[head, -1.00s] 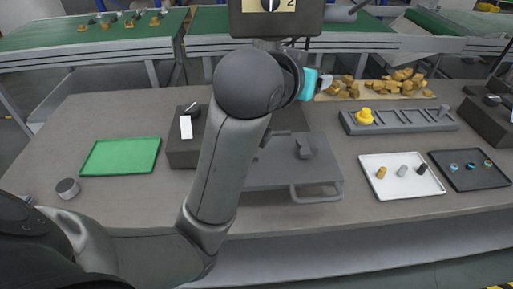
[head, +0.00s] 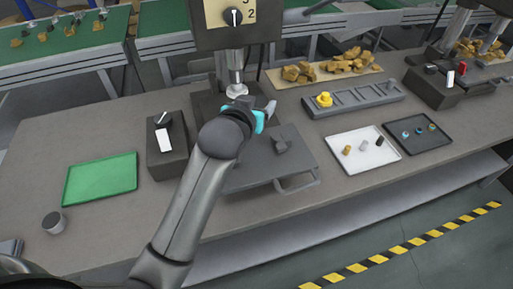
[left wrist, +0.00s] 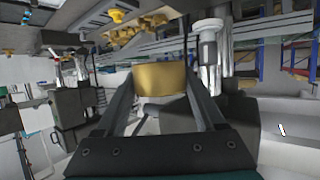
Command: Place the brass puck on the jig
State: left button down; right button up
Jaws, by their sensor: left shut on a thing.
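My left gripper (head: 262,112) is in front of the press head, above the back of the sliding plate; the arm hides part of this area. In the left wrist view, its two fingers are shut on a brass puck (left wrist: 160,79). The puck is hidden in the head view. A small dark grey block (head: 281,145), which looks like the jig, sits on the grey sliding plate (head: 262,175) with a handle at its front. The puck is apart from this block. My right gripper is not in view.
A metal press rod (head: 236,75) hangs just behind the gripper. A switch box (head: 166,150) and green tray (head: 100,179) are left. A slotted grey rack (head: 354,101), white tray (head: 376,163) and black tray (head: 432,146) are right. The table's front left is mostly clear.

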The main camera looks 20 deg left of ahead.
pick_arm(q)
jog(key=b, duration=0.2)
send_over(257, 153)
notch_tip(257, 153, down, 9)
jog(key=shift+f, duration=0.15)
jog(key=shift+f+b, duration=0.6)
jog(key=shift+f, duration=2.05)
jog(key=shift+f, duration=0.1)
jog(key=shift+c, duration=1.4)
grip_release()
jog(key=shift+f, duration=0.2)
jog(key=shift+r, duration=0.25)
jog(key=p+v, duration=0.2)
jog(key=v, duration=1)
jog(key=shift+s+f, duration=0.1)
jog(key=shift+f, duration=0.05)
